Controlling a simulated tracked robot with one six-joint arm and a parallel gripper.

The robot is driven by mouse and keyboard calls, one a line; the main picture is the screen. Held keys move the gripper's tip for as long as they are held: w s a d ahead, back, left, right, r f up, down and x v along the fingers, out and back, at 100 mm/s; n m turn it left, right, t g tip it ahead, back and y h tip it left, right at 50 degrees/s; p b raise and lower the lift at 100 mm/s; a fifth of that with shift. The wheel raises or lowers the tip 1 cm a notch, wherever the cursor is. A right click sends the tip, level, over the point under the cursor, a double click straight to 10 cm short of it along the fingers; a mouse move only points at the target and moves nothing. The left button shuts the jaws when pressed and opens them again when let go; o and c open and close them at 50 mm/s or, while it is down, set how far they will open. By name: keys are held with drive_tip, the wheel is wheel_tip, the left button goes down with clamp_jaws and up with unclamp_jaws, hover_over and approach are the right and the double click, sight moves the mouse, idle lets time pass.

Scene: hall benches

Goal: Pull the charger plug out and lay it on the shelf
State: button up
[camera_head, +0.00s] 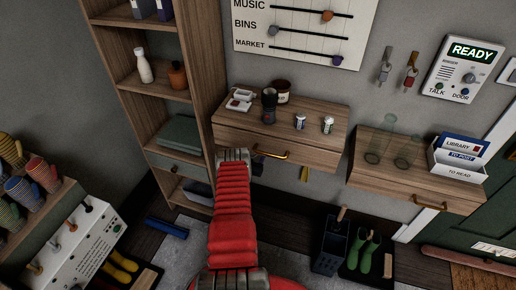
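I cannot make out a charger plug for certain. A white panel (82,250) at the lower left has several small knobs or plugs on it, black, orange and pale; which of them is a charger plug, if any, I cannot tell. The wooden wall shelf (318,143) with a drawer and brass handle is at centre. My red arm reaches up from the bottom centre to its grey end, my gripper (236,156), just in front of the shelf's left lower part. Its fingers are not clear, so I cannot tell whether it is open or holds anything.
White items (240,99), a dark cylinder (269,106), a jar (282,91) and two small bottles stand on the wall shelf. A second shelf (398,184) bears glasses and a letter holder (456,161). A tall bookcase (204,60) is left; boots (368,255) stand on the floor.

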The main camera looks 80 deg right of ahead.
drive_tip(key=shift+c, duration=0.4)
clamp_jaws()
drive_tip(key=shift+a, duration=0.1)
drive_tip(key=shift+w+a, duration=0.1)
drive_tip(key=shift+a, duration=0.95)
drive_tip(key=shift+a, duration=0.1)
drive_tip(key=shift+a, duration=0.35)
drive_tip(key=shift+a, duration=0.25)
drive_tip(key=shift+w+a, duration=0.15)
drive_tip(key=shift+a, duration=0.55)
